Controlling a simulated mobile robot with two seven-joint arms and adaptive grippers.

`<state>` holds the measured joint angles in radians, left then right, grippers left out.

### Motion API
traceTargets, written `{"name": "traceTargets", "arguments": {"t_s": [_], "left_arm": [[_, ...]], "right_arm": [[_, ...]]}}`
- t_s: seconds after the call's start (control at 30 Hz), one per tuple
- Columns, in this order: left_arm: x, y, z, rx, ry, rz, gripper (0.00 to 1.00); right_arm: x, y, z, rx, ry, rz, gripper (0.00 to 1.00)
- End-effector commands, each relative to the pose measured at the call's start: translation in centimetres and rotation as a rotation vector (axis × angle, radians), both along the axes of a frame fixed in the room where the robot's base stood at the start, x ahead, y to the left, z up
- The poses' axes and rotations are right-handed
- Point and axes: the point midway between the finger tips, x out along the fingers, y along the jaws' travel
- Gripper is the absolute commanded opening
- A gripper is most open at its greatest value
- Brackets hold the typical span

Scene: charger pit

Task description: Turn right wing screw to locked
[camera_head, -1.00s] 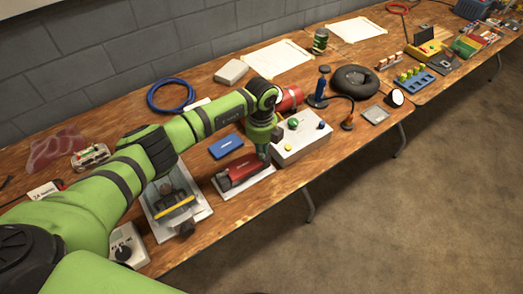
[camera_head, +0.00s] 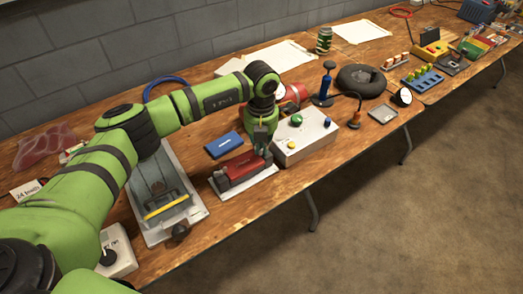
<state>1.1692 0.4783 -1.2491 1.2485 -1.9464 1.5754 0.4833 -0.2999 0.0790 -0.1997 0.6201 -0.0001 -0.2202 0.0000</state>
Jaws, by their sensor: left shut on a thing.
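A red charger block (camera_head: 238,172) sits on a pale base plate (camera_head: 250,184) near the table's front edge. My left gripper (camera_head: 262,153) points down at the block's right end. Its fingers are shut on the right wing screw there, which they mostly hide. The screw's angle is too small and covered to read. At the block's left end a small dark part (camera_head: 217,182) shows. My right gripper is not in view.
A white box with buttons (camera_head: 305,142) stands close to the right of the gripper. A blue case (camera_head: 223,145) lies behind the block. A grey tray (camera_head: 160,195) with a yellow bar is to the left. A wooden table (camera_head: 225,225) carries everything.

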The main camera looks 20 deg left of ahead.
Motion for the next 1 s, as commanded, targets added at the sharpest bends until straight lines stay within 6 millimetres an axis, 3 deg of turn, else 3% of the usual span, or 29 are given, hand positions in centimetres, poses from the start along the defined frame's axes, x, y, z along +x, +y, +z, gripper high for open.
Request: {"name": "traceTargets", "arguments": {"t_s": [0.1, 0.5, 1.0], "left_arm": [[0.2, 0.1, -0.3, 0.000, -0.003, -0.105, 0.00], [0.3, 0.1, 0.0, 0.000, -0.004, -0.367, 0.00], [0.3, 0.1, 0.1, 0.001, -0.003, -0.451, 0.00]], "right_arm": [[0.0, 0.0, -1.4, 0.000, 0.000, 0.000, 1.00], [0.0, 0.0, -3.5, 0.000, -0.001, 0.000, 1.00], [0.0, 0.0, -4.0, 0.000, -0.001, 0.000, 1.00]]}}
